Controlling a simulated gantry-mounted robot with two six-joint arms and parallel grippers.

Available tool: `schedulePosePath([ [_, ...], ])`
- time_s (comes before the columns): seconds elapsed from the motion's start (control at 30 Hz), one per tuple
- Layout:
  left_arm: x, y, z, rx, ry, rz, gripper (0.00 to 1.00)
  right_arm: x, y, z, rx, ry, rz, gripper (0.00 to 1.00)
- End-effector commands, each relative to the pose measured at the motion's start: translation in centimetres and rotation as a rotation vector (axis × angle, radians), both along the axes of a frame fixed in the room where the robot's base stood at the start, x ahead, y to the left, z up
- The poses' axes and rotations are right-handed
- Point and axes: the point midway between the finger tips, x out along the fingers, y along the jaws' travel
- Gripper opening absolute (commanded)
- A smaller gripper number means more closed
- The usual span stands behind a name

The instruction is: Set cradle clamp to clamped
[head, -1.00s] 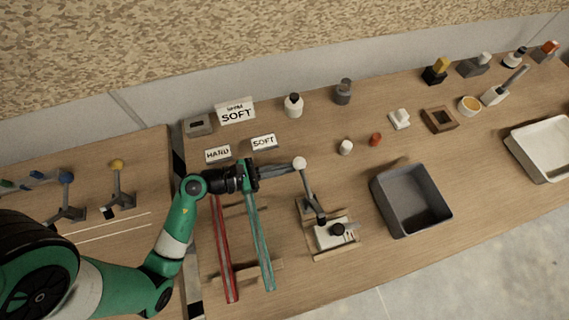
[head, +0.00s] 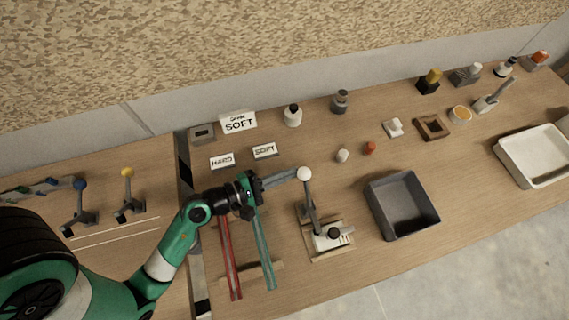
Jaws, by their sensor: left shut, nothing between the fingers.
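The cradle clamp (head: 331,238) sits on a pale base plate on the bench, right of the red and teal strips. Its dark lever (head: 309,205) stands up, topped by a white ball knob (head: 304,174). My left gripper (head: 296,174) comes in from the left, shut, with its fingertips at the left side of the knob. I cannot tell whether they touch it. Nothing shows between the fingers. My right gripper is not in view.
A red strip (head: 229,255) and a teal strip (head: 263,250) lie beneath my left wrist. A grey bin (head: 433,217) stands right of the clamp. Bench between signs and bin holds small pieces.

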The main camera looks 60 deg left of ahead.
Motion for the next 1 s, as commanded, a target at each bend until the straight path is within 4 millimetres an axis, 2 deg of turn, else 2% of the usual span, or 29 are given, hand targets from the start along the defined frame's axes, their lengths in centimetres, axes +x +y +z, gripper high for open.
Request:
schedulePosePath([
  [0.33,-0.22,-0.74,0.79,0.096,-0.031,-0.003,0.0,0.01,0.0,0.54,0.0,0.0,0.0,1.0],
  [1.0,-0.36,-0.78,0.78,0.102,-0.032,-0.003,0.0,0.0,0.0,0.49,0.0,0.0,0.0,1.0],
])
